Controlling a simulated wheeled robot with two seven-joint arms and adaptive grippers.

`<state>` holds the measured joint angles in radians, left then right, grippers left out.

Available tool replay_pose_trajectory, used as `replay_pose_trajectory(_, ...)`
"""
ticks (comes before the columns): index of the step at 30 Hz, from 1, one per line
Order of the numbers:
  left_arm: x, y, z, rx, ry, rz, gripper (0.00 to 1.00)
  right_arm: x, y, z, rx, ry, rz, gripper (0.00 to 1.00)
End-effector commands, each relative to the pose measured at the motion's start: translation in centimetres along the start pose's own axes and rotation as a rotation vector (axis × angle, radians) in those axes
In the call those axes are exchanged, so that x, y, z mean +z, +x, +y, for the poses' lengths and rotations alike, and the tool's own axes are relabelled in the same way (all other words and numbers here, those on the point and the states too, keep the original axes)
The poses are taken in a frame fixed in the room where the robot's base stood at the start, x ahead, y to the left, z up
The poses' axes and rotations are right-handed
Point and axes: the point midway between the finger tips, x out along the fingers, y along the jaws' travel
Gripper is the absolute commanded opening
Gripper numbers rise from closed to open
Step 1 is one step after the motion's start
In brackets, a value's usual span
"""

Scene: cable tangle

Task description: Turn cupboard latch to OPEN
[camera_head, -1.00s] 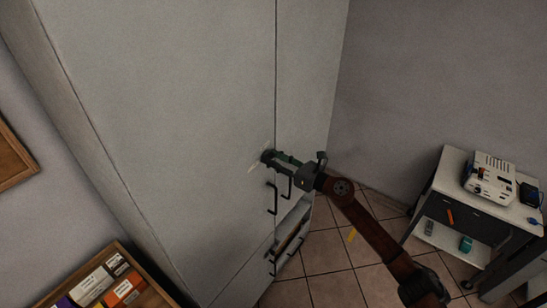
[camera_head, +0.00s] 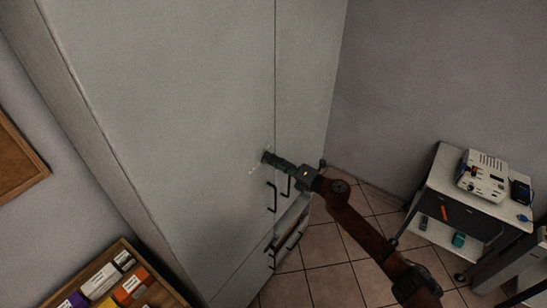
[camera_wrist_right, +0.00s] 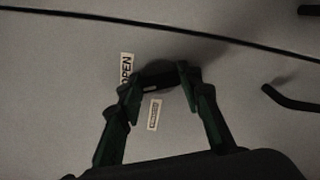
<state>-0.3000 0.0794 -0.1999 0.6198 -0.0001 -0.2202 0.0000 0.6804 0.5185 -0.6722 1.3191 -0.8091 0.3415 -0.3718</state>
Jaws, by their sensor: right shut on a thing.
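The cupboard (camera_head: 190,110) is tall and grey, with its doors closed. Its dark latch knob (camera_wrist_right: 158,76) sits on the door near the seam, and in the head view my gripper mostly covers it. My right gripper (camera_head: 268,157) reaches it from the lower right and is shut on the latch; in the right wrist view (camera_wrist_right: 160,82) its two fingers stand on either side of the knob. An OPEN label (camera_wrist_right: 126,69) is just left of the knob, and a second small label (camera_wrist_right: 154,114), too blurred to read, lies below it. My left gripper is not in view.
Black door handles (camera_head: 272,197) stick out just below the latch. A wheeled cart (camera_head: 440,195) with a white device (camera_head: 483,175) stands at the right. A wooden tray (camera_head: 122,250) of labelled boxes is at lower left. Tiled floor (camera_head: 330,280) lies between.

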Motion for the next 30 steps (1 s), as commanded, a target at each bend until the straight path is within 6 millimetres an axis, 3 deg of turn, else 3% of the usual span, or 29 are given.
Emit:
replay_pose_trajectory(15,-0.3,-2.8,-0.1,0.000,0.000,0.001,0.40,0.2,0.0,0.0,-0.001,0.362,-0.004,0.09)
replay_pose_trajectory(30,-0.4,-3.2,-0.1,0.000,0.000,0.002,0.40,0.1,0.0,-0.2,0.000,0.442,-0.003,0.09)
